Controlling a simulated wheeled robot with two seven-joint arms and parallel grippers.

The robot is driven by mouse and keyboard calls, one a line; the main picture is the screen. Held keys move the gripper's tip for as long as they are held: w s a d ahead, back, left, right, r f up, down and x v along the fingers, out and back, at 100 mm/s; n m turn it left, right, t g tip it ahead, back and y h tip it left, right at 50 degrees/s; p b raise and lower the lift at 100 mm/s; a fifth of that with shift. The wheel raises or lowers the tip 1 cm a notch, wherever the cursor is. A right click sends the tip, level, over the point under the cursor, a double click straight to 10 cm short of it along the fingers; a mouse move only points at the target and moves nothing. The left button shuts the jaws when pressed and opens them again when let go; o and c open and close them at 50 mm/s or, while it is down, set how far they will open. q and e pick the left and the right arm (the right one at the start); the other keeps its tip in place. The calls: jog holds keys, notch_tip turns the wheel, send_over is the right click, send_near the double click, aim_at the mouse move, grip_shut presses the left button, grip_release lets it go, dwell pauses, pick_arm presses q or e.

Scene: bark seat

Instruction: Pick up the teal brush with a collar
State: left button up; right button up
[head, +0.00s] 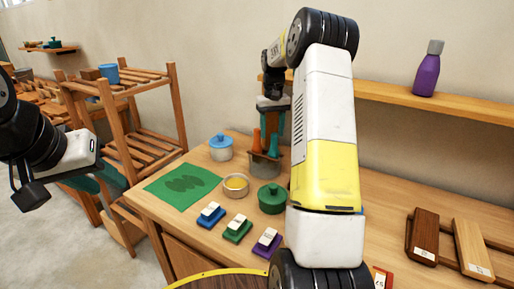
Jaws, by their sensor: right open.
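No teal brush with a collar can be made out for certain. A grey pot (264,165) on the workbench holds upright pieces with orange tops (274,143). My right gripper (272,126) points down just above this pot, its teal fingers apart around the upper part of the pot's contents. Whether it touches anything there is unclear. My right forearm hides part of the bench to the right of the pot. My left gripper (97,180) hangs at the left, away from the bench, with teal fingers partly seen; their gap is unclear.
Near the pot are a blue-lidded jar (220,148), a small bowl (235,186), a green lidded pot (271,199) and a green mat (182,186). Blue, green and purple blocks line the front. A purple bottle (428,70) stands on the wall shelf (440,103).

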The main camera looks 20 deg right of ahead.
aim_at(274, 145)
jog(key=f, duration=0.6)
jog(key=shift+s+d+f, duration=0.15)
jog(key=shift+s+d, duration=0.15)
jog(key=shift+d, duration=0.05)
jog(key=shift+c, duration=0.4)
grip_shut()
